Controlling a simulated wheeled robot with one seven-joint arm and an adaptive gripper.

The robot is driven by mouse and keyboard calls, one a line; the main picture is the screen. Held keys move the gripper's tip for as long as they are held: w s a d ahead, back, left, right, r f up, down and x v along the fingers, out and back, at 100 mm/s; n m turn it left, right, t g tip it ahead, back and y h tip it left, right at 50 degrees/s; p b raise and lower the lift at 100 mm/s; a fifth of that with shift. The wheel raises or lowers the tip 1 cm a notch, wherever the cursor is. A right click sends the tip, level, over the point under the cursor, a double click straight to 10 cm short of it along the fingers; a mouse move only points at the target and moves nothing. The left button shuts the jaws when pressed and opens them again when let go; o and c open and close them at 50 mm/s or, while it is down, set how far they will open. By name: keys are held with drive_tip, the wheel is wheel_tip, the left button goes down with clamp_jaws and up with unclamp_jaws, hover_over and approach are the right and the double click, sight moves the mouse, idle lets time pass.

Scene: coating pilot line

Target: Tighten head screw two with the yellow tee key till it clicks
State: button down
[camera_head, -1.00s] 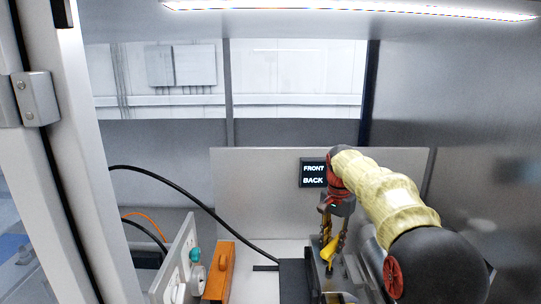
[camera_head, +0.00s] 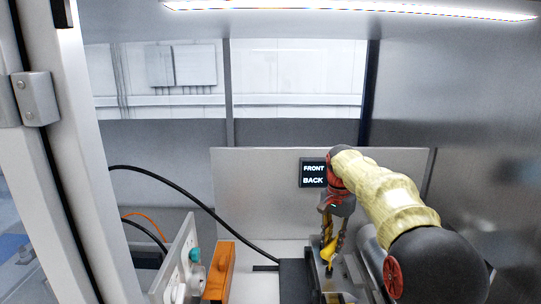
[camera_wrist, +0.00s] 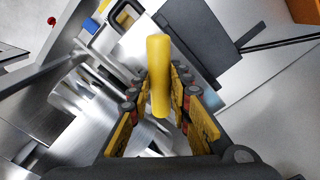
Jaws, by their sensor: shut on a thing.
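The yellow tee key (camera_head: 328,254) is in the lower middle of the head view, over the metal fixture. My gripper (camera_head: 334,243) comes down on it from above with its fingers around the yellow handle. In the wrist view the yellow bar of the key (camera_wrist: 159,75) lies lengthwise between the two finger pads, and my gripper (camera_wrist: 160,92) is shut on it. The key's lower end and head screw two are hidden or too small to make out, so I cannot tell how the tip sits.
A small black display (camera_head: 313,173) reads FRONT and BACK on the rear panel. An orange block (camera_head: 219,272) and a plate with a teal knob (camera_head: 194,255) stand left of the fixture. A black cable (camera_head: 190,195) crosses behind. A metal wall closes the right side.

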drive_tip(key=shift+r+m+p, duration=0.15)
drive_tip(key=shift+m+p, duration=0.35)
drive_tip(key=shift+m, duration=0.4)
drive_tip(key=m+p, duration=0.1)
drive_tip(key=m, duration=0.3)
drive_tip(key=shift+m+p, duration=0.3)
drive_tip(key=shift+p, duration=0.05)
drive_tip(key=shift+m, duration=0.6)
drive_tip(key=shift+m+p, duration=0.55)
drive_tip(key=shift+m, duration=0.55)
drive_tip(key=m+p, duration=0.1)
drive_tip(key=m, duration=0.3)
drive_tip(key=shift+m, duration=0.3)
drive_tip(key=c, duration=1.7)
unclamp_jaws()
drive_tip(key=shift+o, duration=0.7)
